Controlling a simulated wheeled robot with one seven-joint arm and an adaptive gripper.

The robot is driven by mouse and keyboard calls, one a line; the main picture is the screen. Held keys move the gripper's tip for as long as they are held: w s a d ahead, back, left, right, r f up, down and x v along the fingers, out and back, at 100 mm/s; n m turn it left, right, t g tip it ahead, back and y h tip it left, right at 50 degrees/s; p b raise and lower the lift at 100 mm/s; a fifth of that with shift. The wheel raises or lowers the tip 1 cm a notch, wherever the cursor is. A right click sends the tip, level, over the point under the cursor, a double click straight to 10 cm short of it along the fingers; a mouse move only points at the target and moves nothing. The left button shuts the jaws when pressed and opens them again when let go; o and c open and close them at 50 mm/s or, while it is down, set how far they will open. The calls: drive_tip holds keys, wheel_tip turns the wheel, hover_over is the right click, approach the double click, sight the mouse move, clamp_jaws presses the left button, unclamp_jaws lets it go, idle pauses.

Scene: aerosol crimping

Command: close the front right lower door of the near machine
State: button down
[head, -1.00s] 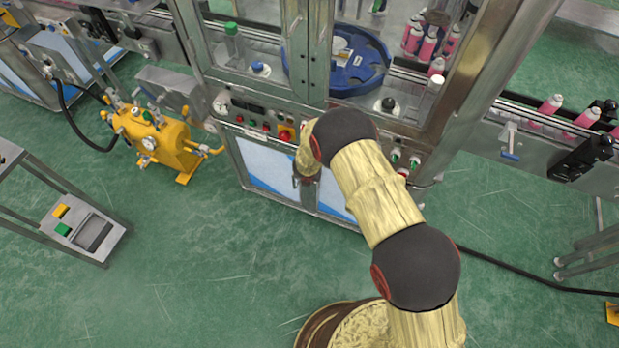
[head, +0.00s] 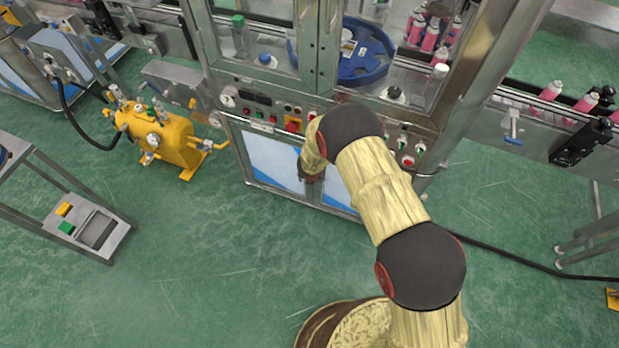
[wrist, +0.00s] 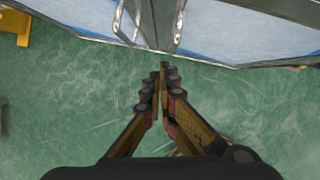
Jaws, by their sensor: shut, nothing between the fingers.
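The near machine (head: 245,97) is a steel cabinet with glass upper windows. Its front right lower door (head: 337,190) is a white and blue panel in a metal frame, partly hidden behind my arm in the head view. In the wrist view the right door (wrist: 245,35) fills the upper right, beside the left lower door (wrist: 80,15). The two doors stand close at the middle; I cannot tell whether the right one is fully flush. My gripper (wrist: 163,68) is shut and empty, its tips close to the inner door edges. Contact is unclear.
A control panel with buttons, including a red knob (head: 293,126), lies above the doors. A yellow tank unit (head: 160,137) stands at left, and a pedal stand (head: 90,222) is at front left. A black cable (head: 520,264) crosses the floor at right. The green floor in front is clear.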

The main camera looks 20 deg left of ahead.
drive_tip(key=p+v, duration=0.2)
drive_tip(key=v, duration=0.7)
drive_tip(key=shift+a+r, duration=0.45)
drive_tip(key=shift+a, duration=0.05)
drive_tip(key=shift+w, duration=0.1)
